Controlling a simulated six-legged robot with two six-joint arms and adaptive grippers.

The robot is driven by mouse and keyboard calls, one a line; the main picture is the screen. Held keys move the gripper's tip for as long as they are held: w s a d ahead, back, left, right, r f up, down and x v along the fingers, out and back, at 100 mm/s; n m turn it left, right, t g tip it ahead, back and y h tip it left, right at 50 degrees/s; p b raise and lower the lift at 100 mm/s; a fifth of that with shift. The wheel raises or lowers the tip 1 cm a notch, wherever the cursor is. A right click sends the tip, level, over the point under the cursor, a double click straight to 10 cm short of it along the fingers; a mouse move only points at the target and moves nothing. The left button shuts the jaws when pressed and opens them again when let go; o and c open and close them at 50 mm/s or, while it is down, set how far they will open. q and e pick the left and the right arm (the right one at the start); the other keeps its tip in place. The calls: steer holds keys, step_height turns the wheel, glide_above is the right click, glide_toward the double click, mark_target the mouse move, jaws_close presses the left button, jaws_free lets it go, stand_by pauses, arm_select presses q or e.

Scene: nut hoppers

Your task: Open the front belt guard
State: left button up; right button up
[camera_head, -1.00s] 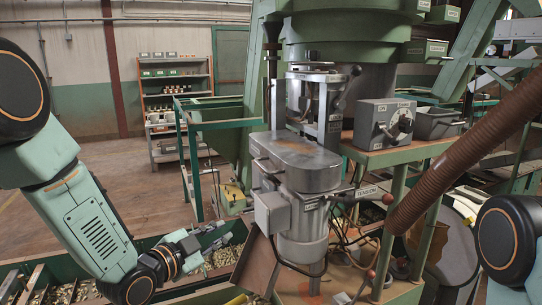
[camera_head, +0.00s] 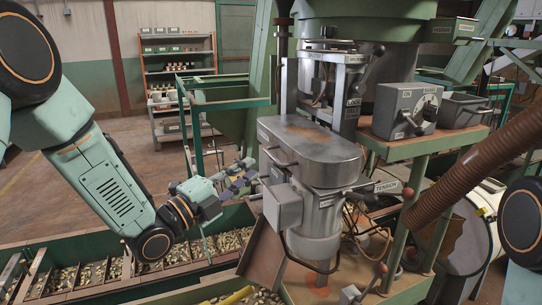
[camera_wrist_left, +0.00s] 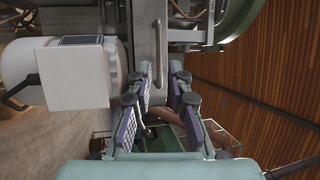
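The front belt guard (camera_head: 312,148) is a grey, rounded metal cover with rust marks, on top of the machine. It looks closed, lying flat. A bar handle (camera_head: 277,158) is on its left side. My left gripper (camera_head: 247,175) is just left of the guard, pointing at it, open and empty. In the left wrist view, the fingers (camera_wrist_left: 160,88) are spread, and the guard's grey side (camera_wrist_left: 147,45) and a curved handle (camera_wrist_left: 144,92) show between and beyond them. No contact is clear. My right gripper is out of view; only part of my right arm shows.
A grey box (camera_head: 284,207) sits below the guard's left end, close to my left gripper. A TENSION lever (camera_head: 388,189) juts out at right. A switch box (camera_head: 405,110) stands behind. A trough of nuts (camera_head: 110,275) runs below. A brown hose (camera_head: 470,175) crosses at right.

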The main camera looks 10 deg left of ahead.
mark_target(272, 156)
arm_select(q)
steer(key=x, duration=0.3)
steer(key=p+x, duration=0.1)
steer(key=x, duration=0.3)
steer(key=shift+s+d+f, duration=0.15)
steer(key=shift+s+d, duration=0.1)
steer(key=shift+d, duration=0.05)
steer(key=shift+w+d, duration=0.15)
steer(key=shift+w, duration=0.3)
steer(key=shift+d+r, duration=0.2)
steer(key=shift+d, duration=0.1)
steer(key=shift+c, duration=0.3)
steer(key=shift+w+a, duration=0.1)
steer(key=shift+a, duration=0.05)
jaws_close()
steer(key=shift+f, duration=0.1)
